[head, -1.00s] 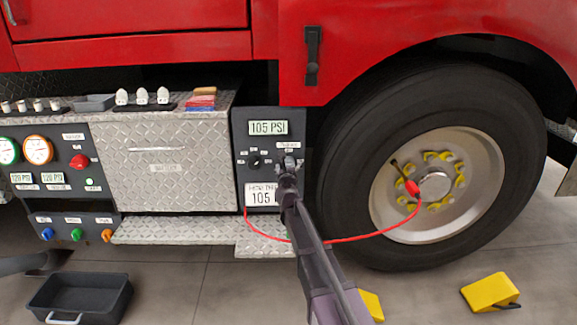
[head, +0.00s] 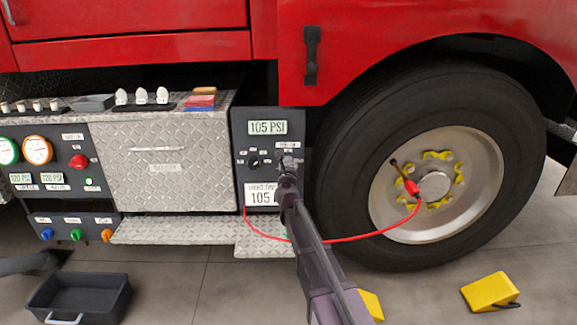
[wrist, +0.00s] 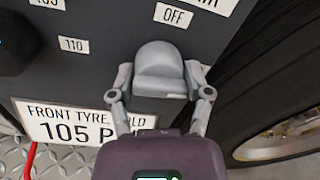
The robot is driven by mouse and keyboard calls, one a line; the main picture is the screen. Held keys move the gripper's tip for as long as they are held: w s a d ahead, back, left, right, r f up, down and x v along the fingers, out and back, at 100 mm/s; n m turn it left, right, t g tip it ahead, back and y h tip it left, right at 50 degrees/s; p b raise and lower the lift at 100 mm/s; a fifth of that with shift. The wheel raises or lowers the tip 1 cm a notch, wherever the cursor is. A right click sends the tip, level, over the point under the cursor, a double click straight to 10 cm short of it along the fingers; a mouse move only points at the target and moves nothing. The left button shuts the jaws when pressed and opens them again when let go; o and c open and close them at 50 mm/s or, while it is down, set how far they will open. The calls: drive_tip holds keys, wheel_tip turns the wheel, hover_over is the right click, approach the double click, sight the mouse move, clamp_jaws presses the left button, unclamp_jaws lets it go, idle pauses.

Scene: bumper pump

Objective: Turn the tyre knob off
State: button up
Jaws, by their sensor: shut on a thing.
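In the head view my gripper (head: 288,168) reaches the right side of the pressure panel (head: 241,148) and mostly covers the knob. The panel's display (head: 267,128) reads 105 PSI.
A black selector knob (head: 253,162) sits left of my gripper. A placard (head: 261,195) reading 105 is below. A red hose (head: 350,239) runs from the panel to the wheel hub. The big tyre (head: 345,200) stands close on the right.

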drive_tip(key=n, duration=0.4)
drive_tip(key=shift+w+a+n, duration=0.15)
drive_tip(key=shift+a+n, duration=0.05)
drive_tip(key=shift+n, duration=0.2)
drive_tip(key=n, duration=0.4)
drive_tip(key=shift+n+t+y+b, duration=0.3)
drive_tip(key=shift+b, duration=0.1)
drive_tip(key=n, duration=0.4)
drive_tip(key=shift+n, duration=0.4)
drive_tip(key=shift+d+n+y, duration=0.15)
drive_tip(key=shift+n+y, duration=0.15)
drive_tip(key=shift+n, duration=1.6)
drive_tip(key=o, duration=1.1)
drive_tip(key=shift+f, duration=0.15)
drive_tip(key=shift+m, duration=0.3)
